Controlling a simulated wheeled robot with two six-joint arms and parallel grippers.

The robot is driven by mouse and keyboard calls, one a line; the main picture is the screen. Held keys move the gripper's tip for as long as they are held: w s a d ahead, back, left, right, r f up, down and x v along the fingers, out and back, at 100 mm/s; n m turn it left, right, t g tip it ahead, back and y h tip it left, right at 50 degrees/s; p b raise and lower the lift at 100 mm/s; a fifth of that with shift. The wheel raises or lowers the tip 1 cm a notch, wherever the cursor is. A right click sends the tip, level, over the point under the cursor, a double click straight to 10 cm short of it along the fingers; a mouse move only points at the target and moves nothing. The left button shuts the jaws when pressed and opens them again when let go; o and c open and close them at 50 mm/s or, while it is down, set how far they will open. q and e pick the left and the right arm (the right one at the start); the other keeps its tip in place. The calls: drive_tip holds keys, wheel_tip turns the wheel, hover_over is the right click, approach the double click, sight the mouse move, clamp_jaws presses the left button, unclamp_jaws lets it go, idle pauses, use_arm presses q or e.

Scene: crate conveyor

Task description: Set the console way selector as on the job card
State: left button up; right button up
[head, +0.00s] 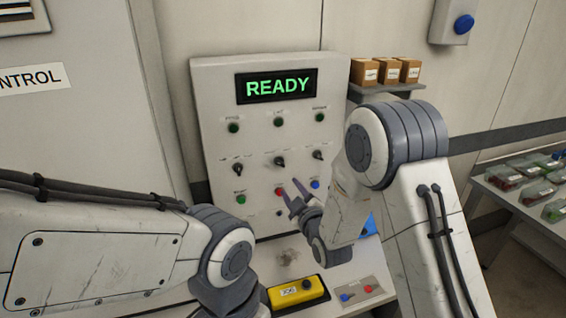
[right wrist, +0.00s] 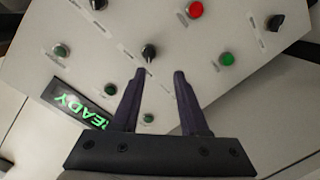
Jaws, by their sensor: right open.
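The console (head: 215,105) is a pale panel with a lit READY display (head: 276,86). Three black selector knobs stand in a row across its middle: left (head: 238,169), middle (head: 279,161) and right (head: 318,155). Their labels are too small to read, so I cannot tell which is the way selector. My right gripper (head: 289,195) is open and empty in front of the lower panel. In the right wrist view its fingers (right wrist: 160,75) point at the panel, with the middle knob (right wrist: 149,52) just beyond the left finger's tip. My left gripper is out of view. I see no readable job card.
Green lamps (head: 278,122) sit above the knobs; green (head: 241,199), red (head: 280,192) and blue (head: 315,184) buttons sit below. A yellow box (head: 298,291) and a small button plate (head: 357,292) lie on the ledge. Small cartons (head: 389,70) stand on a shelf at right.

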sight(282, 165)
drive_tip(key=shift+t, duration=0.6)
drive_tip(key=p+x, duration=0.1)
drive_tip(key=x, duration=0.2)
drive_tip(key=p+x, duration=0.1)
drive_tip(key=x, duration=0.2)
drive_tip(key=d+p+x, duration=0.1)
drive_tip(key=x, duration=0.2)
drive_tip(key=shift+w+r+p, duration=0.2)
drive_tip(key=shift+r+p, duration=0.1)
drive_tip(key=shift+r, duration=0.1)
drive_tip(key=shift+x, duration=0.85)
drive_tip(key=shift+f, duration=0.1)
clamp_jaws()
